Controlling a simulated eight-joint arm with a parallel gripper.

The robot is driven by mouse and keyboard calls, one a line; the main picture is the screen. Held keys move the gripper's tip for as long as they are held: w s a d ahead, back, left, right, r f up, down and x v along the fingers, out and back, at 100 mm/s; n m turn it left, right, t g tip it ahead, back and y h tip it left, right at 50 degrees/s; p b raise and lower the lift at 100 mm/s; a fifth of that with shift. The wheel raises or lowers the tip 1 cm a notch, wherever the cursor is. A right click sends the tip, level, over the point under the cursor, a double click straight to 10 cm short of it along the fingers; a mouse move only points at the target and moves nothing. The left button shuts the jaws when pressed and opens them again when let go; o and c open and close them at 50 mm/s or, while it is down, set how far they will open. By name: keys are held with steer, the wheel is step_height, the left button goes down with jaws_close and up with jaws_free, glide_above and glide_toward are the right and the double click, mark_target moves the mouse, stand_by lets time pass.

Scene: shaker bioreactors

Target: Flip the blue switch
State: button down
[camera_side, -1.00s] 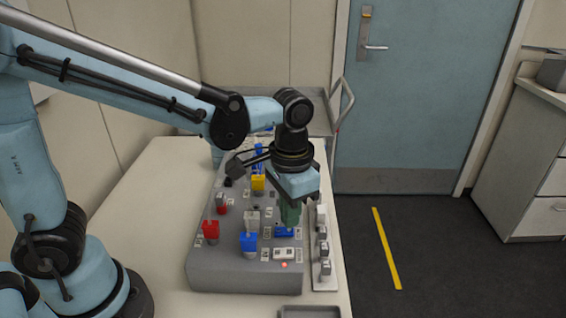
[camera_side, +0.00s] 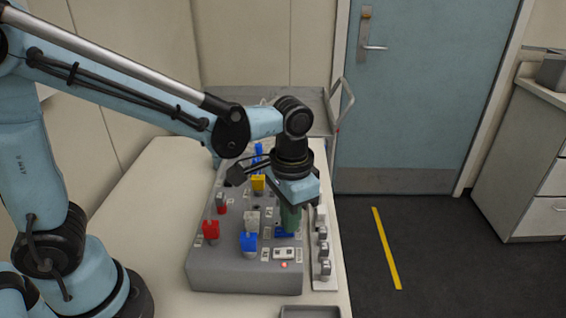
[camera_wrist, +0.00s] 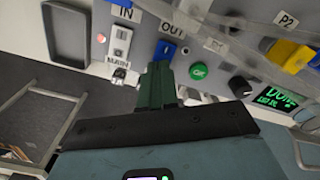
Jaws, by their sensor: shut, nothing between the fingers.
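The blue switch (camera_side: 284,233) is a small rocker on the grey control panel (camera_side: 243,274), near its front right. In the wrist view the blue switch (camera_wrist: 166,52) sits below the OUT label. My gripper (camera_side: 290,222) has green fingers pointing down, right at the switch and partly covering it. In the wrist view my gripper's fingers (camera_wrist: 158,72) are together and empty, with tips at the switch's near edge. I cannot tell whether they touch it or which way it is tipped.
A blue valve handle (camera_side: 248,241), a red handle (camera_side: 210,229) and a yellow handle (camera_side: 258,183) stand up from the panel. A green button (camera_wrist: 198,71) is close right of the fingers. A white switch block (camera_wrist: 121,42) is left. A grey strip (camera_side: 322,252) lies right of the panel.

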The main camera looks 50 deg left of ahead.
steer(key=shift+f, duration=0.25)
steer(key=shift+r, duration=3.55)
steer(key=s+a+n+t, duration=0.1)
steer(key=a+t, duration=0.1)
steer(key=a, duration=0.1)
steer(key=s+a+n+t, duration=0.1)
steer(key=a+t, duration=0.1)
steer(key=a, duration=0.2)
steer(key=s+a+f+t, duration=0.1)
steer(key=a+t, duration=0.1)
steer(key=a, duration=0.1)
steer(key=shift+s+a+n, duration=0.2)
steer(key=shift+a+n, duration=0.05)
steer(key=shift+n, duration=0.15)
steer(key=shift+s+a+f+t, duration=0.15)
steer(key=shift+a+t, duration=0.25)
steer(key=shift+t, duration=0.2)
